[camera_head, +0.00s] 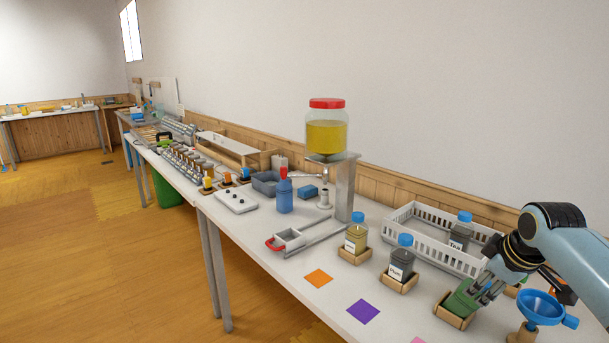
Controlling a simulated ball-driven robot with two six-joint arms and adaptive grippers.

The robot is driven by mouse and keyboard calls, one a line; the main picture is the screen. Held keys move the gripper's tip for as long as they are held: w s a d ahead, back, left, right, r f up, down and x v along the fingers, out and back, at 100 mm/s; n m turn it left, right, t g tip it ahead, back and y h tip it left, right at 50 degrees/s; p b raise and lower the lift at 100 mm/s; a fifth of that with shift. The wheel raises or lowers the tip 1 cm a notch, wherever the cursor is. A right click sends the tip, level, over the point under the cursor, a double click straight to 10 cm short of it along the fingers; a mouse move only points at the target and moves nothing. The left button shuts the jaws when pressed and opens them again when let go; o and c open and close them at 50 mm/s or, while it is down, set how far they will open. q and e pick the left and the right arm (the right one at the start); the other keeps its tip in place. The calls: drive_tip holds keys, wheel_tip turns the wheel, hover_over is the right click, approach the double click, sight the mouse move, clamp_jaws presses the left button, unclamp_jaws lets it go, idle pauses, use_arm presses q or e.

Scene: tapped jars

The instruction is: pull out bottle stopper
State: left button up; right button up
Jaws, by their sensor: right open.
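Several labelled bottles with blue tops stand on the long white table. A bottle with yellow contents (356,238) and a dark grey one (400,263) stand upright in wooden holders. Another dark bottle (459,237) is in the white crate. A green object (461,299) sits in a wooden holder (453,317) at the lower right. My right gripper (480,291) is open, pointing down and left at the green object, partly covering it; I cannot tell whether they touch. A blue bottle (284,197) with a red top (283,172) stands farther back. My left gripper is out of view.
A white crate (421,251) stands by the wall behind the holders. A blue funnel (538,307) is right of my gripper. A red-lidded jar of yellow liquid (326,137) sits on a grey stand (346,188). Orange (318,278) and purple (363,311) squares lie flat at the front.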

idle(0.7)
drive_tip(key=shift+p, duration=0.4)
drive_tip(key=shift+p, duration=0.35)
clamp_jaws()
drive_tip(key=c, duration=0.5)
unclamp_jaws()
clamp_jaws()
drive_tip(key=shift+s+r+p, duration=0.2)
drive_tip(key=shift+r+p, duration=0.1)
drive_tip(key=shift+p, duration=0.15)
